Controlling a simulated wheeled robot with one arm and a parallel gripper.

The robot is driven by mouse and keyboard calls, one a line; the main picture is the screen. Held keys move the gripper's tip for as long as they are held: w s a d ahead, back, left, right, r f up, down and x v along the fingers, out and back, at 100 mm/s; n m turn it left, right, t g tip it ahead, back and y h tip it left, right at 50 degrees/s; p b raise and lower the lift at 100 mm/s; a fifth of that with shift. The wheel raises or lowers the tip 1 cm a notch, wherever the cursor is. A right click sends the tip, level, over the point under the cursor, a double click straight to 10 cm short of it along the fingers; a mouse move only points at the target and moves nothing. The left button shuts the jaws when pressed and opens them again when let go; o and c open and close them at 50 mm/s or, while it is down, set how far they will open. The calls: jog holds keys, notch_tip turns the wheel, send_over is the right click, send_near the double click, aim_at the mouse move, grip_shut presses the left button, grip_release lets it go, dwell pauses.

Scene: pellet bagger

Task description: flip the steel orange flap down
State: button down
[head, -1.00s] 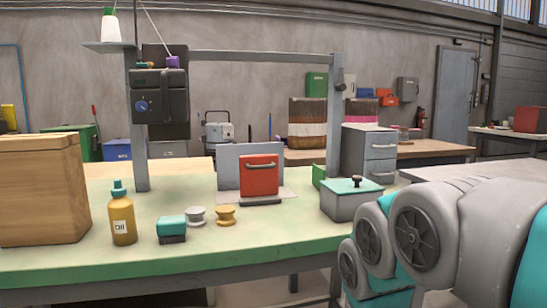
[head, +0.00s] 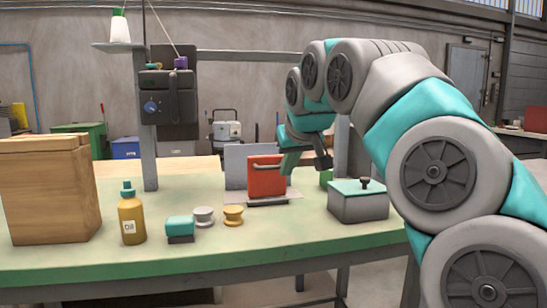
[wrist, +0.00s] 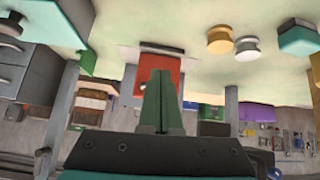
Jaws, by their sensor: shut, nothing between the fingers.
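The orange-red flap (head: 266,178) stands upright on a light base plate on the bench, with a grey handle bar across its upper part. A grey upright panel (head: 236,163) is behind it. The gripper holds nothing.
A grey box with a teal lid and dark knob (head: 358,204) stands right of the flap. A yellow spool (head: 233,216), a grey spool (head: 204,217), a teal block (head: 180,228) and an oil bottle (head: 131,216) stand left. A wooden box (head: 45,195) is far left. A post (head: 341,150) rises behind my gripper.

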jog(key=m+t, duration=0.1)
jog(key=t, duration=0.1)
send_near(274, 166)
notch_tip(274, 166, up, 3)
jog(key=shift+w+d+f+y, duration=0.15)
jog(key=shift+w+f+y, duration=0.05)
jog(key=shift+y, duration=0.1)
jog(key=p+x, duration=0.1)
jog(key=x, duration=0.9)
jog(key=shift+s+f, duration=0.15)
jog(key=shift+f, duration=0.05)
jog(key=shift+f, duration=0.1)
jog(key=shift+s+d+b, duration=0.1)
jog(key=shift+s+b, duration=0.2)
jog(key=shift+b, duration=0.6)
